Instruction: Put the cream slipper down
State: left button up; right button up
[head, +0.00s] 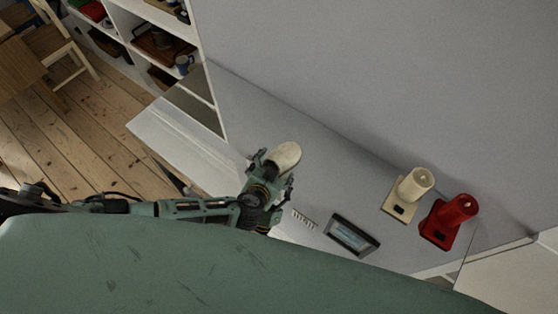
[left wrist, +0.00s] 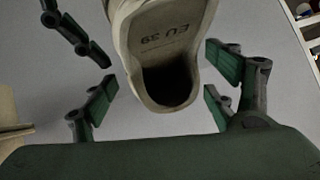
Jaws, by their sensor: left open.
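The cream slipper (head: 285,155) is at the tip of my left gripper (head: 271,172) in the head view, over the grey-white top beside the wall. My left gripper is open. I cannot tell whether the slipper touches the surface under it. My right gripper is not in view.
A small white ribbed item (head: 303,219) and a dark-framed panel (head: 352,235) lie right of the gripper. Shelves (head: 150,14) and a wooden chair (head: 62,48) are at upper left.

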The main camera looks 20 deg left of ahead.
pick_arm(q)
jog(key=shift+f, duration=0.1)
jog(key=c, duration=1.3)
